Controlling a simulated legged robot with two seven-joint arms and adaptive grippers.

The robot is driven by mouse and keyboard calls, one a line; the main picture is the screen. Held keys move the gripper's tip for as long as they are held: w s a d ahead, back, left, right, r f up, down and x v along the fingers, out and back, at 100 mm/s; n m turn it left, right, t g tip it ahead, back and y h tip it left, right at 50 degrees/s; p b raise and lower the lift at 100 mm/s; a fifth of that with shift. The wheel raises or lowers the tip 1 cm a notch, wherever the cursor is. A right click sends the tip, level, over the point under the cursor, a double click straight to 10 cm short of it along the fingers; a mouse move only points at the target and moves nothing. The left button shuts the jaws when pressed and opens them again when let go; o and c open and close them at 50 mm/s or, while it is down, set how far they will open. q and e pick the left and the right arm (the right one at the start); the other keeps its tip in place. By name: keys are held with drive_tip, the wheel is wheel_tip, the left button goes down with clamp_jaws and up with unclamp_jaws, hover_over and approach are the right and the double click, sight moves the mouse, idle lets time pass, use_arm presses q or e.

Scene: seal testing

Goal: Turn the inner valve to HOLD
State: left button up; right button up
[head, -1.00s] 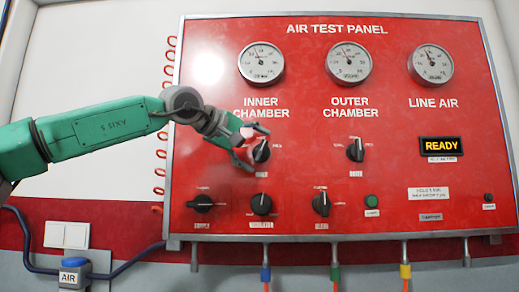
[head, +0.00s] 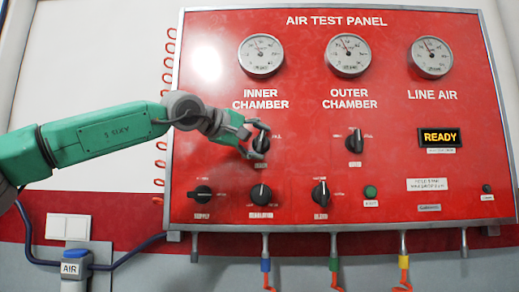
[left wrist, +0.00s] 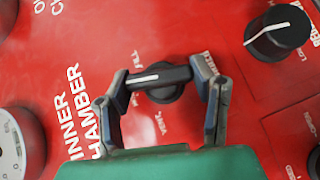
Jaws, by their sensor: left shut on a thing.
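The inner valve (head: 262,142) is a black bar knob below the INNER CHAMBER label on the red panel. It also shows in the left wrist view (left wrist: 172,76). My left gripper (head: 257,139) is at this knob. In the left wrist view my left gripper (left wrist: 162,80) is shut on the knob, one finger at each end of the bar. The knob's white line points left there, towards the INNER CHAMBER lettering. FILL and VENT are printed on opposite sides of the knob. I cannot read a HOLD mark. My right gripper is not in view.
The outer chamber knob (head: 355,141) is to the right. Supply (head: 202,194) and two more knobs (head: 261,194) (head: 321,193) sit in a row below. Gauges (head: 261,55) are above. A READY display (head: 439,137) is lit. Red coiled hose (head: 160,145) runs along the left panel edge.

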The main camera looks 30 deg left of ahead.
use_arm(q)
drive_tip(key=shift+w+f+n+t+b, duration=0.1)
drive_tip(key=shift+f+n+t+b, duration=0.5)
drive_tip(key=shift+b, duration=0.4)
drive_tip(key=shift+r+h, duration=0.15)
drive_tip(key=shift+h, duration=0.25)
drive_tip(key=shift+n+t, duration=0.3)
drive_tip(key=o, duration=1)
drive_tip(key=shift+o, duration=0.8)
drive_tip(key=shift+r, duration=0.2)
drive_tip(key=shift+s+a+r, duration=0.1)
drive_tip(key=shift+s, duration=0.4)
drive_tip(key=v, duration=1.1)
